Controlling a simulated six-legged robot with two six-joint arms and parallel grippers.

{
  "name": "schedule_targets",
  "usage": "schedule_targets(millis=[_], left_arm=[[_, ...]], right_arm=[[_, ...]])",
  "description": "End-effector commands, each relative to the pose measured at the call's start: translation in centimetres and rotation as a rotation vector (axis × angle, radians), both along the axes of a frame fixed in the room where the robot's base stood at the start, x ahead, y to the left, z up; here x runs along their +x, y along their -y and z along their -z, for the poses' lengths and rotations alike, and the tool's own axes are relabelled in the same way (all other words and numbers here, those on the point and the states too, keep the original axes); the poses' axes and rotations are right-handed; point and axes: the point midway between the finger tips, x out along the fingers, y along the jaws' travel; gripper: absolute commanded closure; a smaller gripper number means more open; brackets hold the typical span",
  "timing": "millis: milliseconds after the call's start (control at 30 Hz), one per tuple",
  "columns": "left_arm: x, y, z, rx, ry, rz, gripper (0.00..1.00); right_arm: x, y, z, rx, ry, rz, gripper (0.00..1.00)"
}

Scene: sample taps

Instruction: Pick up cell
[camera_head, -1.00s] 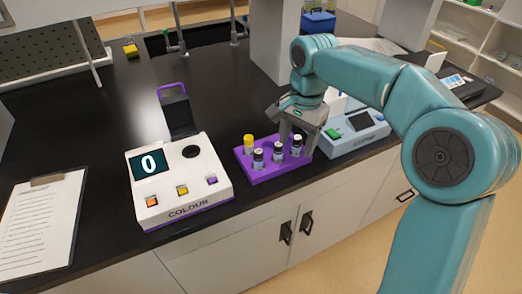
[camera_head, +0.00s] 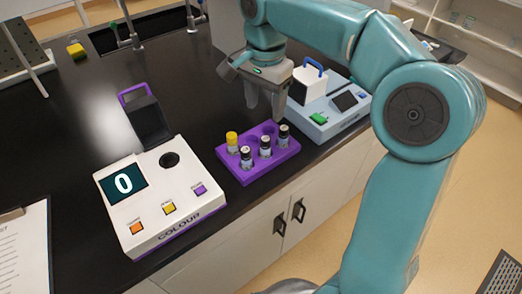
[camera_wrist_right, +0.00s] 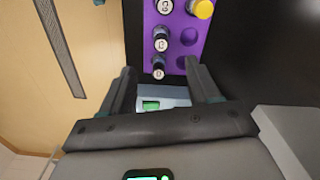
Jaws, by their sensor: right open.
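The purple rack (camera_head: 233,173) on the black bench holds small vials, the likely cells. My right gripper (camera_head: 265,106) is open and empty, fingers pointing down, above the rack's back right side. In the right wrist view, the gripper (camera_wrist_right: 163,84) has the end black-capped vial (camera_wrist_right: 158,71) near the gap between its fingertips, apart from both. The yellow cap (camera_wrist_right: 202,8) is farther off. My left gripper is not in view.
A white colour meter (camera_head: 165,195) showing 0, with a raised dark lid (camera_head: 147,118), stands left of the rack. A pale blue device (camera_head: 325,118) with a green button stands close on the right. A clipboard (camera_head: 25,250) lies far left. The bench behind the rack is mostly clear.

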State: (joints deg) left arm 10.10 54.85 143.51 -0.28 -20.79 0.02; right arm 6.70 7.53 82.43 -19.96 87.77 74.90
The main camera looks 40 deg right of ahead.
Motion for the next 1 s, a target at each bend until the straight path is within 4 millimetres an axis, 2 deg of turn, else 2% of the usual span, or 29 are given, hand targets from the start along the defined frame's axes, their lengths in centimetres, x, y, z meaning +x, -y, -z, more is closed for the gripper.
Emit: schedule_targets(millis=[33, 233, 467, 733, 1000], left_arm=[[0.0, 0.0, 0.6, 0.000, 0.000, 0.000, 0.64], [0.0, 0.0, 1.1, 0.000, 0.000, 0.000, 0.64], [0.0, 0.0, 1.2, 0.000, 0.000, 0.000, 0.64], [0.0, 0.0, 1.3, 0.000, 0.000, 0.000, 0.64], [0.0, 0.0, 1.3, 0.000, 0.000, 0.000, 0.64]], right_arm=[[-0.2, 0.0, 1.7, 0.001, -0.005, 0.001, 0.39], [-0.2, -0.1, 5.6, 0.001, -0.003, 0.000, 0.39], [0.1, -0.1, 7.4, 0.001, -0.002, -0.002, 0.39], [0.4, 0.2, 11.5, 0.001, -0.002, -0.004, 0.39], [0.5, 0.2, 12.1, 0.000, 0.000, -0.004, 0.39]])
